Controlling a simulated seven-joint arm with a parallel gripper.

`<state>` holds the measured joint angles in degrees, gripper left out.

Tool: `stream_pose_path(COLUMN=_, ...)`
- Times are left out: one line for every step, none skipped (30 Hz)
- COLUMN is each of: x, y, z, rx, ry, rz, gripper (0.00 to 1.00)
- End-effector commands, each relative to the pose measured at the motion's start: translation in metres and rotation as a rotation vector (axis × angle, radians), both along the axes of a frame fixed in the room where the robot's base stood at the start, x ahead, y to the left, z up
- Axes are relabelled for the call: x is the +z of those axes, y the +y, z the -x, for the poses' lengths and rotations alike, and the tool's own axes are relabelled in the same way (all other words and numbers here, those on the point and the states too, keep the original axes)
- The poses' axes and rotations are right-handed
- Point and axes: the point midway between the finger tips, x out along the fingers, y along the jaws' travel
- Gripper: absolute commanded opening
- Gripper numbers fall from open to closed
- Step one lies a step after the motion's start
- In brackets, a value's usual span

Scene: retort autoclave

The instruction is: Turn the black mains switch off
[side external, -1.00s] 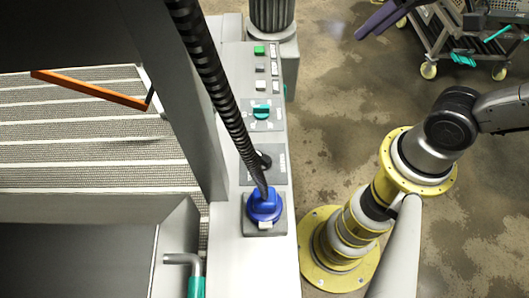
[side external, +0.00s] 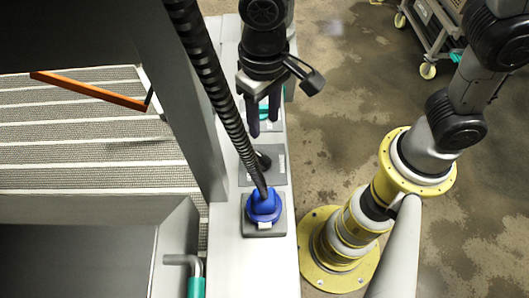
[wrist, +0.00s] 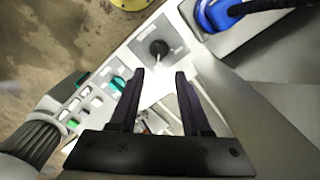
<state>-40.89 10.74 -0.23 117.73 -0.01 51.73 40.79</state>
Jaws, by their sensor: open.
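The black mains switch (wrist: 159,48) is a round knob on a grey plate, with a light pointer mark, seen in the wrist view just beyond my fingertips. In the side external view the black switch (side external: 263,160) is partly hidden behind the ribbed cable, on its grey plate (side external: 278,172). My gripper (side external: 262,132) is open and empty, fingers pointing down, above the panel on the far side of the switch. In the wrist view my gripper (wrist: 161,72) has its two dark fingers apart, with nothing between them. I cannot tell its exact height above the panel.
A blue plug (side external: 264,206) with a thick black ribbed cable (side external: 222,100) sits near the switch. A green knob (wrist: 118,84) and small buttons line the panel farther off. A teal-gripped handle (side external: 195,284) is at the near left.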

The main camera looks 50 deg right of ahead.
Motion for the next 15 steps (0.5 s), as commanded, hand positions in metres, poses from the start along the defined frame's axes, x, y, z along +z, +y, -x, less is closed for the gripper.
stream_pose_path(x=-0.006, y=-0.001, z=0.001, rx=0.000, ry=0.004, rz=0.004, gripper=0.47)
stream_pose_path(x=-0.010, y=-0.001, z=0.001, rx=-0.001, ry=0.005, rz=0.004, gripper=0.47)
stream_pose_path(x=-0.015, y=-0.001, z=0.001, rx=-0.001, ry=0.005, rz=0.004, gripper=0.47)
stream_pose_path(x=-0.020, y=-0.001, z=0.001, rx=-0.001, ry=0.005, rz=0.004, gripper=0.47)
stream_pose_path(x=-0.026, y=-0.002, z=0.001, rx=-0.001, ry=0.006, rz=0.005, gripper=0.47)
stream_pose_path(x=-0.034, y=-0.002, z=0.001, rx=-0.001, ry=0.006, rz=0.005, gripper=0.47)
stream_pose_path(x=-0.040, y=-0.002, z=0.001, rx=-0.001, ry=0.006, rz=0.005, gripper=0.47)
stream_pose_path(x=-0.046, y=-0.002, z=0.001, rx=-0.001, ry=0.007, rz=0.006, gripper=0.47)
stream_pose_path(x=-0.054, y=-0.002, z=0.002, rx=-0.001, ry=0.007, rz=0.006, gripper=0.47)
stream_pose_path(x=-0.060, y=-0.002, z=0.001, rx=-0.001, ry=0.006, rz=0.005, gripper=0.47)
stream_pose_path(x=-0.066, y=-0.002, z=0.001, rx=-0.001, ry=0.006, rz=0.005, gripper=0.47)
stream_pose_path(x=-0.074, y=-0.002, z=0.001, rx=-0.002, ry=0.006, rz=0.005, gripper=0.47)
stream_pose_path(x=-0.080, y=-0.002, z=0.001, rx=-0.002, ry=0.006, rz=0.005, gripper=0.47)
stream_pose_path(x=-0.085, y=-0.002, z=0.001, rx=-0.002, ry=0.006, rz=0.005, gripper=0.47)
stream_pose_path(x=-0.092, y=-0.002, z=0.001, rx=-0.002, ry=0.005, rz=0.004, gripper=0.47)
